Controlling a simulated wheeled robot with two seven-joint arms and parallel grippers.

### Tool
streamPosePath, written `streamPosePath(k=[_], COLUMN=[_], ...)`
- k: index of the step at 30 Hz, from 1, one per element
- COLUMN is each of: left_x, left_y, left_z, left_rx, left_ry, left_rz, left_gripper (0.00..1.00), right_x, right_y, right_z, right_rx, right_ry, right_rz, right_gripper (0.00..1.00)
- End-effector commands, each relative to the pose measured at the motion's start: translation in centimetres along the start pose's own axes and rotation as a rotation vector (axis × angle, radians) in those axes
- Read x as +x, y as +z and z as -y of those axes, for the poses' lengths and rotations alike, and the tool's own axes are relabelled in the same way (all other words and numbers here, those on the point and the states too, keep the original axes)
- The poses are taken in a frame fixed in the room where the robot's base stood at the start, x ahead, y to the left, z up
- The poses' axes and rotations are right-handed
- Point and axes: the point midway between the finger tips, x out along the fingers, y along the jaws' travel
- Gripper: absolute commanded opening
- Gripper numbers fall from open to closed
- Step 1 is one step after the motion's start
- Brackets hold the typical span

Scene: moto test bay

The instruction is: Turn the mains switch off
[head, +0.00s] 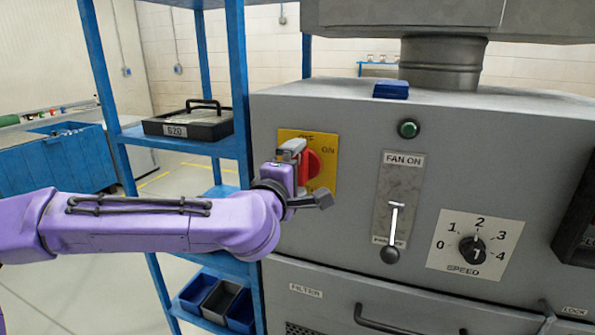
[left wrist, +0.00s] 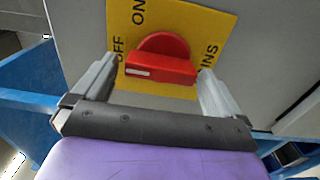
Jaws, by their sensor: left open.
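The mains switch is a red rotary handle (head: 314,164) on a yellow plate (head: 289,136) on the grey machine's front. The plate reads OFF at the top and ON at the right. In the left wrist view the red handle (left wrist: 160,64) is a bar with a white mark at its left end, the end on the OFF side. My left gripper (head: 308,174) is open at the switch, partly covering it in the head view. In the left wrist view its fingers (left wrist: 158,74) stand just off either end of the bar; I cannot tell whether they touch. My right gripper is not in view.
Right of the switch are a green button (head: 408,129), a fan lever (head: 390,254) that is down, and a speed knob (head: 473,250). A blue shelf rack (head: 240,85) with a black case (head: 188,124) stands close on the left. A blue box (head: 391,89) lies on top.

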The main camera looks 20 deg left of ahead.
Motion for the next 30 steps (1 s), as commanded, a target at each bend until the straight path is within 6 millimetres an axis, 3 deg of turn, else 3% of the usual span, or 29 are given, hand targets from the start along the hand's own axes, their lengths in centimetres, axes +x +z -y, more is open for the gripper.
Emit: streamPosePath(k=[9,13,18,30], left_x=[-7.0,-9.1,-10.1,-10.1], left_y=[0.0,0.0,0.1,0.1], left_z=[0.1,0.1,0.1,0.0], left_rx=[-0.002,-0.002,0.000,-0.008], left_ry=[0.005,0.003,0.000,0.000], left_rz=[0.002,0.002,0.001,0.001], left_gripper=[1.00,1.00,1.00,1.00], right_x=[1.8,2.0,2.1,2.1], right_y=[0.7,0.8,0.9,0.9], right_z=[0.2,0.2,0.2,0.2], right_rx=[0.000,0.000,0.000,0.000], right_ry=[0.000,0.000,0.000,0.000], right_rz=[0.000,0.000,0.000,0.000], right_gripper=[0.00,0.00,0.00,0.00])
